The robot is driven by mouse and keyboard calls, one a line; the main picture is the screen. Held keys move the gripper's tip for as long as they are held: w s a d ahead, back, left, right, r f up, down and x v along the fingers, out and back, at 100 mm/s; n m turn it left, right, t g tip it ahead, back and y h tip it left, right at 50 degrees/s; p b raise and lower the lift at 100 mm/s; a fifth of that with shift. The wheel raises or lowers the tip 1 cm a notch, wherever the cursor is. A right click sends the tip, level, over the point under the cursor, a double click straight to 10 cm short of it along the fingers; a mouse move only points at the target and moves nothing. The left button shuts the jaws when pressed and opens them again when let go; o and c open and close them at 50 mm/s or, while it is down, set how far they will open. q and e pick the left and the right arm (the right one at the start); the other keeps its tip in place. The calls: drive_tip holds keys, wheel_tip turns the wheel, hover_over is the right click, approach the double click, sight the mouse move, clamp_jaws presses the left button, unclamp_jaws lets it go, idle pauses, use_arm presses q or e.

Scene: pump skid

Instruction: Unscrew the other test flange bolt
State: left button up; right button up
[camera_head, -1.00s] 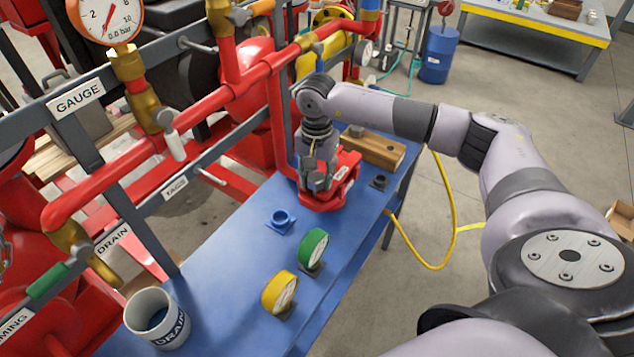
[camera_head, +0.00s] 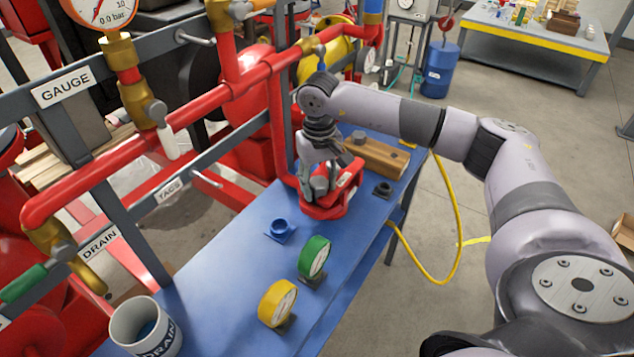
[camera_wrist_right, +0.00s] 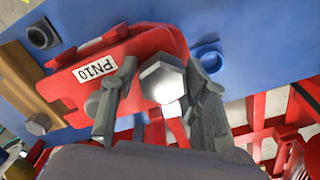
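The red test flange (camera_head: 325,207) sits on the blue bench; its "PN10" label shows in the right wrist view (camera_wrist_right: 95,69). My right gripper (camera_head: 318,185) points down over the flange. In the right wrist view, the grey hex head of a flange bolt (camera_wrist_right: 162,82) lies between the two fingers of my right gripper (camera_wrist_right: 160,88), which appear closed against its sides. The bolt's shank is hidden. Another grey bolt head (camera_head: 358,135) stands on the wooden block (camera_head: 375,156) behind the flange; it also shows in the wrist view (camera_wrist_right: 38,124). My left gripper is out of view.
Red pipework (camera_head: 190,118) runs along the left. A yellow hose (camera_head: 455,230) hangs at the right.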

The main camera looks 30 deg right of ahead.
drive_tip(key=o, duration=0.4)
drive_tip(key=shift+s, duration=0.1)
drive_tip(key=shift+r, duration=0.55)
wheel_tip(320, 180, up, 11)
